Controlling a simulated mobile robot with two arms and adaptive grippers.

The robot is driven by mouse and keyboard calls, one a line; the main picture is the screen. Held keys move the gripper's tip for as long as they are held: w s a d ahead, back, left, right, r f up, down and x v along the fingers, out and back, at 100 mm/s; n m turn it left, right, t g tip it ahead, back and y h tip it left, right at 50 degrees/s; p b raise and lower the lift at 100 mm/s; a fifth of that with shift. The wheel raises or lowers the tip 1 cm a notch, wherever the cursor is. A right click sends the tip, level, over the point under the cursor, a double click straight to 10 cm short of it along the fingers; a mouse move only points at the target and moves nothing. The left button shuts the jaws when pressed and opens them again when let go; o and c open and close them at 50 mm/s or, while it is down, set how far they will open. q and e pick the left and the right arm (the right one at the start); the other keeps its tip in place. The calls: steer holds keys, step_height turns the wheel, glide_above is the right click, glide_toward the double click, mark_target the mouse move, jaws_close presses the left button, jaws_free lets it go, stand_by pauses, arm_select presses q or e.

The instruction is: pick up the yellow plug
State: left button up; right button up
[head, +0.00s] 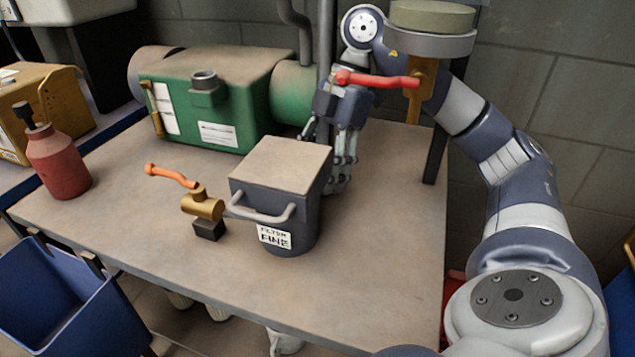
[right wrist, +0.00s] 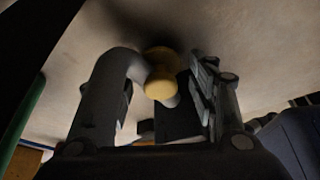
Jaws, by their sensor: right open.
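The yellow plug (right wrist: 159,86) shows in the right wrist view as a rounded knob with a wider yellow part behind it. It lies between the two fingers of my open right gripper (right wrist: 165,98), and I cannot tell whether they touch it. A grey curved piece (right wrist: 112,72) runs close by its left side. In the head view my right gripper (head: 343,160) points down behind the dark filter bin (head: 290,222), near the green tank. The plug is hidden there. My left gripper is not in view.
A red lever (head: 378,80) crosses in front of my right wrist. The green tank (head: 225,80) stands at the back. A brass valve (head: 202,203) with an orange lever stands left of the bin, and a red bottle (head: 58,160) further left. The table's front (head: 130,235) is clear.

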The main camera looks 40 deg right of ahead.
steer(key=c, duration=0.9)
steer(key=shift+o, duration=0.2)
steer(key=shift+r+p, duration=0.2)
steer(key=shift+p, duration=0.1)
